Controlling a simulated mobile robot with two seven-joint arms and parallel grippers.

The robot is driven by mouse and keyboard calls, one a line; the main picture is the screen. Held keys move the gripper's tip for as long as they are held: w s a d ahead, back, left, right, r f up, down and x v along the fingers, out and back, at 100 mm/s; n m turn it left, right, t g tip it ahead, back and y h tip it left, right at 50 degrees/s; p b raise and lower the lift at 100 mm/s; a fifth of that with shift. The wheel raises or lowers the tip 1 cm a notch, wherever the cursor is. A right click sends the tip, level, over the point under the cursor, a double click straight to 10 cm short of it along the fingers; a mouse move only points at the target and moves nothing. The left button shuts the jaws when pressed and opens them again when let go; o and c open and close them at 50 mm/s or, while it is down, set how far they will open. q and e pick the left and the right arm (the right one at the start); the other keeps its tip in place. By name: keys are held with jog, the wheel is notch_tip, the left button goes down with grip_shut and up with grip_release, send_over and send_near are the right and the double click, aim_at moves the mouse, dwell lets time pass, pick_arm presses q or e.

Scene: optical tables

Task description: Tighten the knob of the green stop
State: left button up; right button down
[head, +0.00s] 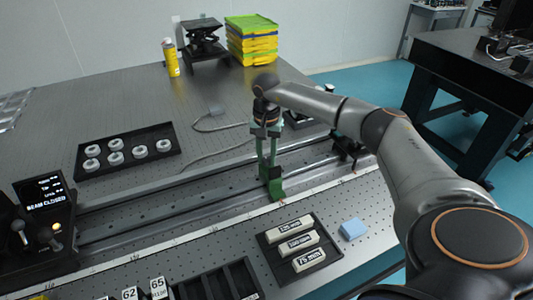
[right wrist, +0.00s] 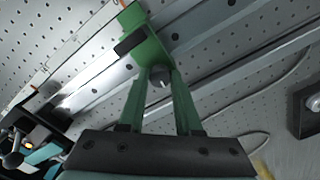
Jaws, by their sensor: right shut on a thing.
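The green stop (head: 276,188) sits on the long metal rail (head: 215,203) near the middle of the table. It also shows at the top of the right wrist view (right wrist: 150,47). Its knob (right wrist: 160,77) is a small grey-black round part facing the wrist camera. My right gripper (head: 267,166) comes down from above on the stop. In the right wrist view its two green fingers (right wrist: 160,84) close on either side of the knob. The knob is hidden by the fingers in the head view. My left gripper does not show in either view.
A black tray with white rings (head: 128,149) lies behind the rail. A control box with a "BEAM CLOSED" display (head: 45,193) stands at the left. A dark carrier (head: 346,145) is farther right on the rail.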

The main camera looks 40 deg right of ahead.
aim_at(266, 159)
jog(key=shift+n, duration=0.6)
jog(key=c, duration=0.6)
grip_release()
notch_tip(266, 159, up, 13)
jog(key=shift+f, duration=0.2)
dwell(0.4)
